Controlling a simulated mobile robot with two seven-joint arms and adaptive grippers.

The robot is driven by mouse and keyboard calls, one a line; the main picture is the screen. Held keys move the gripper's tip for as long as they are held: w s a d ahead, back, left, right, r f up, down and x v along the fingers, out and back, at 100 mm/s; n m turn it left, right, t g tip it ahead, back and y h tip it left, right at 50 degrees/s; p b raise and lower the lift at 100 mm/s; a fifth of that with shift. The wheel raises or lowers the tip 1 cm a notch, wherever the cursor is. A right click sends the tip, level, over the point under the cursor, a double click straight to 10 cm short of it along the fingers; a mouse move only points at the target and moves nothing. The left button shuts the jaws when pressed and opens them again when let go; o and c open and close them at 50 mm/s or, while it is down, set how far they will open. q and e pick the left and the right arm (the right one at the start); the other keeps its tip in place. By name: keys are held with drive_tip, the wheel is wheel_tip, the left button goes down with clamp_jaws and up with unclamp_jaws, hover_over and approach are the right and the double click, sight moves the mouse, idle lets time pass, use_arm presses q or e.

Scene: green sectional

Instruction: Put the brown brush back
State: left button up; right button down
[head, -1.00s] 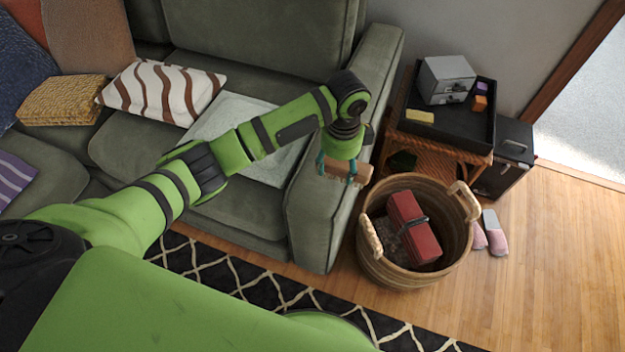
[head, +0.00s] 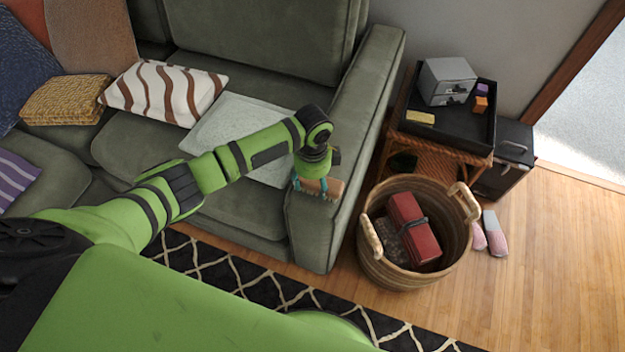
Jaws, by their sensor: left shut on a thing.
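The brown brush (head: 331,189) shows as a small block with a brown top and a paler underside. My left gripper (head: 312,185) is shut on it and holds it in front of the sofa arm's inner side, over the edge of the seat. The fingers cover part of the brush. I cannot tell whether the brush touches the sofa. My right gripper is not in view.
A wicker basket (head: 372,262) with a red box (head: 413,230) inside stands on the floor right of the sofa (head: 310,230). Behind it, a side table bears a black tray (head: 463,128) with a grey box (head: 446,80). Slippers (head: 494,233) lie right of the basket.

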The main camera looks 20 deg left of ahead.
use_arm(q)
drive_tip(key=shift+f, duration=0.15)
drive_tip(key=o, duration=1.1)
wheel_tip(320, 180, up, 12)
drive_tip(key=shift+r+p, duration=0.2)
drive_tip(key=shift+p, duration=0.1)
